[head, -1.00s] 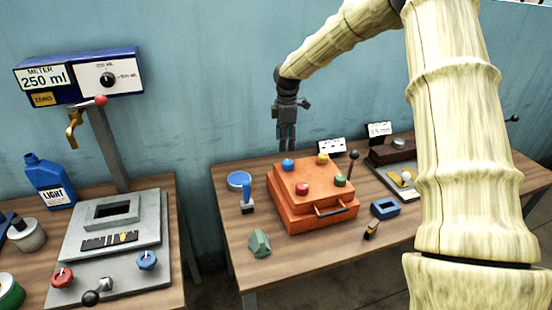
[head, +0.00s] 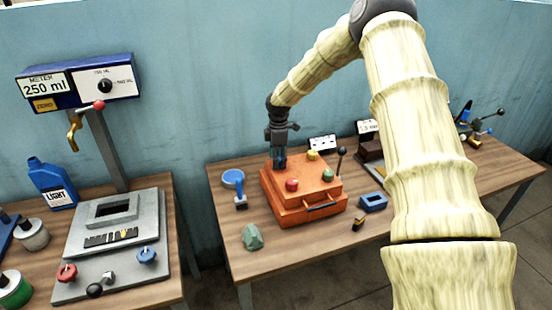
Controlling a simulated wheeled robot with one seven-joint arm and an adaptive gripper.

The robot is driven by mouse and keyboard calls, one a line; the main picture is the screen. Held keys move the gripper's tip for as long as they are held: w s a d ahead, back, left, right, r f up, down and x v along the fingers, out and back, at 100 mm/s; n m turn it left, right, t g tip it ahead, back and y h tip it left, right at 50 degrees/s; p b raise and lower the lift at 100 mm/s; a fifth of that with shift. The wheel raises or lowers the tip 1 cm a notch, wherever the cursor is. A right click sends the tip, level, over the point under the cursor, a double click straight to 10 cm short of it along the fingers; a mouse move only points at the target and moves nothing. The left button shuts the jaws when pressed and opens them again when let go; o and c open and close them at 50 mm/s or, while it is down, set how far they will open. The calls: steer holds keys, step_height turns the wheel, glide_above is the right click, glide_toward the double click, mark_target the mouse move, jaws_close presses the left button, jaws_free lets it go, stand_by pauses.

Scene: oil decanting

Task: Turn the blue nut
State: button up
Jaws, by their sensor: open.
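The orange box (head: 318,192) stands on the right-hand table and has coloured nuts on its top. The red nut (head: 292,185), yellow nut (head: 313,155) and green nut (head: 328,175) show clearly. My gripper (head: 280,164) points straight down at the box's back left corner, where the blue nut sits. Its dark fingers cover the blue nut almost wholly. The fingers are open and at about the nut's height; I cannot tell whether they touch it.
A lever with a black knob (head: 342,151) rises at the box's right. A metering stand (head: 110,230) is on the left table.

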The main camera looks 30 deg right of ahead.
steer(key=shift+s+r, duration=0.5)
steer(key=shift+s, duration=0.4)
steer(key=c, duration=0.3)
steer(key=shift+s+r, duration=0.15)
steer(key=shift+r, duration=0.05)
steer(key=c, duration=0.4)
steer(key=shift+w+f, duration=0.25)
steer(key=shift+f, duration=0.05)
steer(key=shift+c, duration=1.4)
steer(key=shift+w+f, duration=0.25)
steer(key=shift+w, duration=0.05)
steer(key=shift+a, duration=0.2)
steer(key=shift+c, duration=0.3)
steer(key=shift+d, duration=0.1)
